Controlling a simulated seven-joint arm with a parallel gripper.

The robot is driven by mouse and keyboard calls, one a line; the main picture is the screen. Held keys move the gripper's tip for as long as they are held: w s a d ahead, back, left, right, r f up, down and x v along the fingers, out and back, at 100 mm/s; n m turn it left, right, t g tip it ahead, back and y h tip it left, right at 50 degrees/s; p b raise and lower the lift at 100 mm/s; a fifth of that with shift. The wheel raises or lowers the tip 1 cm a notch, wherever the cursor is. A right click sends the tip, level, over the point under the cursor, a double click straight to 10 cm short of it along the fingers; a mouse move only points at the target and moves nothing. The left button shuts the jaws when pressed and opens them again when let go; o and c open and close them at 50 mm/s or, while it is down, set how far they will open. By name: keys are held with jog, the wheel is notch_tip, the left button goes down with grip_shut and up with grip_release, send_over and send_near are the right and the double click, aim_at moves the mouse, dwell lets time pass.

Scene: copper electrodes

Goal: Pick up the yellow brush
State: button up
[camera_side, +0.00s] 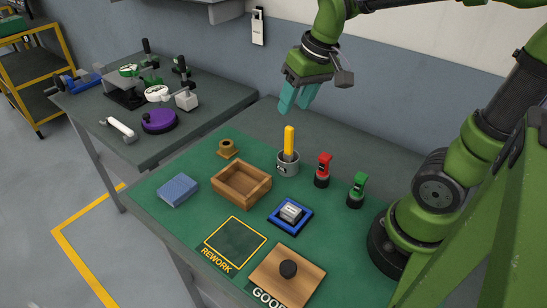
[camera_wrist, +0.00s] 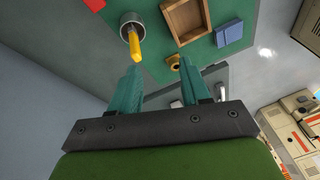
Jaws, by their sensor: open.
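The yellow brush (camera_side: 289,141) stands upright in a small grey cup (camera_side: 288,168) on the green mat, its yellow part sticking up above the rim. In the wrist view the yellow brush (camera_wrist: 135,45) and the grey cup (camera_wrist: 124,24) show at the upper left, beyond the left finger. My gripper (camera_side: 296,106) has teal fingers and is open and empty. It hangs in the air above the brush, apart from it. It also shows in the wrist view (camera_wrist: 160,75), with the fingers spread. The brush's lower end is hidden in the cup.
A wooden tray (camera_side: 241,185), a brass spool (camera_side: 227,149), a blue sponge (camera_side: 178,190), and red (camera_side: 323,169) and green (camera_side: 357,190) tools surround the cup. The rework square (camera_side: 235,242) is empty.

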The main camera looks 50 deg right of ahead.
aim_at(288, 127)
jog(key=w+d+n+g+h, duration=0.1)
jog(key=w+d+n+g, duration=0.2)
jog(key=w+d, duration=0.15)
notch_tip(288, 127, down, 11)
jog(key=shift+w+a+f, duration=0.1)
jog(key=shift+a+f, duration=0.05)
notch_tip(288, 127, down, 5)
jog(key=shift+f, duration=0.1)
dwell(0.3)
grip_shut()
